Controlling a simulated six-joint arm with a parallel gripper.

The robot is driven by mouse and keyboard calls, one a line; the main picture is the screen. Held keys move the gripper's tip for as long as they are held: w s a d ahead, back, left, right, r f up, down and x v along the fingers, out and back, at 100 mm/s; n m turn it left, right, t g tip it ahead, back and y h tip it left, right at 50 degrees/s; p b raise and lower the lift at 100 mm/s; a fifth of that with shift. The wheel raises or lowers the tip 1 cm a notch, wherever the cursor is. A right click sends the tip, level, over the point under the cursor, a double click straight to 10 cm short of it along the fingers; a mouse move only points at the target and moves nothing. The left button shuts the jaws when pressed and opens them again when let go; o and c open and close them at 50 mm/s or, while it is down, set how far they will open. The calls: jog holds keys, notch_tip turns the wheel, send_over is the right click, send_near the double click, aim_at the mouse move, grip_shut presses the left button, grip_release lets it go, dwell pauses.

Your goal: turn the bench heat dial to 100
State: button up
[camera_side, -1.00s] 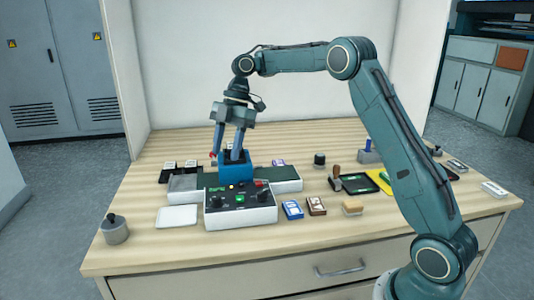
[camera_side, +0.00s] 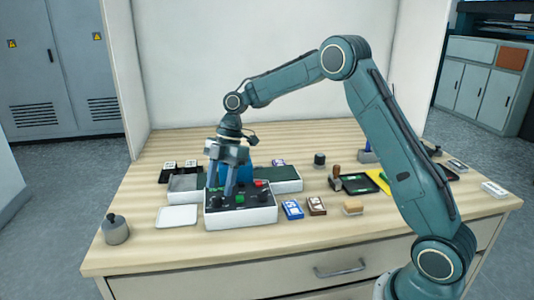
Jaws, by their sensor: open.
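The control box (camera_side: 254,216) has a dark top panel with knobs, a green button (camera_side: 239,199) and a red button (camera_side: 261,183). It stands at the front of the laminating machine (camera_side: 285,180) near the middle of the bench. A black knob (camera_side: 218,202) shows at the left of the panel; the dial's numbers and pointer are too small to read. My gripper (camera_side: 221,190) points down over the left part of the panel, open, with its fingers close above or around that knob. I cannot tell whether they touch it. The fingers hide part of the panel.
A white tray (camera_side: 177,216) lies left of the box, and a grey lidded pot (camera_side: 115,230) stands at the front left. Blue (camera_side: 292,210) and brown (camera_side: 316,206) packs lie to the right. A blue block (camera_side: 238,164) is behind my gripper.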

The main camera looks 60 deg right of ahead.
aim_at(217, 201)
jog(key=shift+x, duration=1.25)
jog(key=c, duration=1)
